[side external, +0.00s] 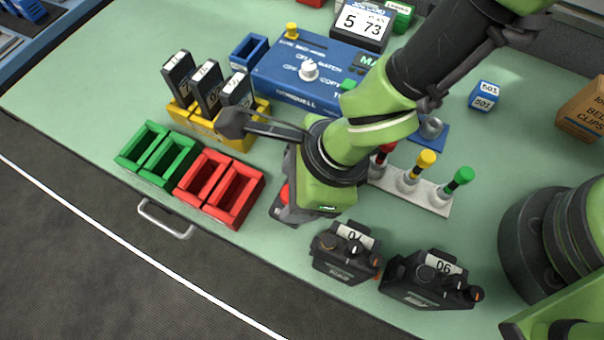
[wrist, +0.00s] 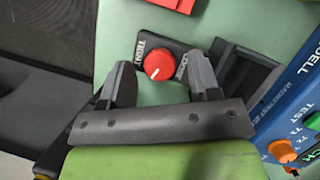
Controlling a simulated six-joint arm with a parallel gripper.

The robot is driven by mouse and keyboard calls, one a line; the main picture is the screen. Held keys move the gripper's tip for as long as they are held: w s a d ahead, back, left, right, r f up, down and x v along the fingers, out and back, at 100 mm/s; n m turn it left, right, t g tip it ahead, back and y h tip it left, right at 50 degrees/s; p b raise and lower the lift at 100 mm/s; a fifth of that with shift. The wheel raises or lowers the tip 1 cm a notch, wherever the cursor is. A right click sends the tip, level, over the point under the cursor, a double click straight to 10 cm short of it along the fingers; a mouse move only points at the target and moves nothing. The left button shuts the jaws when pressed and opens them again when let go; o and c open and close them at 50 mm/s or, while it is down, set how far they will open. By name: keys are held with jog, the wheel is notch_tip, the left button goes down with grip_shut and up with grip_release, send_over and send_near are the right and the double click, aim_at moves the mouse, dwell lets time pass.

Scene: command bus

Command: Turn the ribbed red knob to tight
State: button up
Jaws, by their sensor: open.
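The red knob (wrist: 158,66) sits on a small black base (wrist: 171,48) in the wrist view. White lettering reads TIGHT on the base's left side and LOOSE on its right. A small white mark shows on the knob's lower part; its exact direction is hard to tell. My gripper (wrist: 160,72) is open, with one finger on each side of the knob and gaps visible between. In the side view the knob (side external: 284,193) shows only in part beside my wrist, which hides the rest.
Red bins (side external: 222,187) and green bins (side external: 158,152) stand left of the knob. Two black radios (side external: 345,252) (side external: 432,281) stand near the front edge. A blue control box (side external: 300,85), yellow charger rack (side external: 215,130) and coloured-knob stand (side external: 425,193) lie behind and around my arm.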

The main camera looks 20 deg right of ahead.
jog(key=v, duration=0.9)
jog(key=shift+d+r, duration=0.2)
jog(key=shift+r, duration=0.2)
jog(key=a+f+n, duration=0.1)
jog(key=f, duration=0.2)
jog(key=w+a+f+n+g, duration=0.1)
jog(key=f+n, duration=0.1)
jog(key=f, duration=0.1)
jog(key=a+f+n, duration=0.1)
jog(key=f, duration=0.2)
jog(key=shift+w+a+f+g, duration=0.15)
jog(key=shift+w+a+g, duration=0.15)
jog(key=shift+g, duration=0.1)
jog(key=shift+s, duration=0.1)
jog(key=shift+c, duration=0.4)
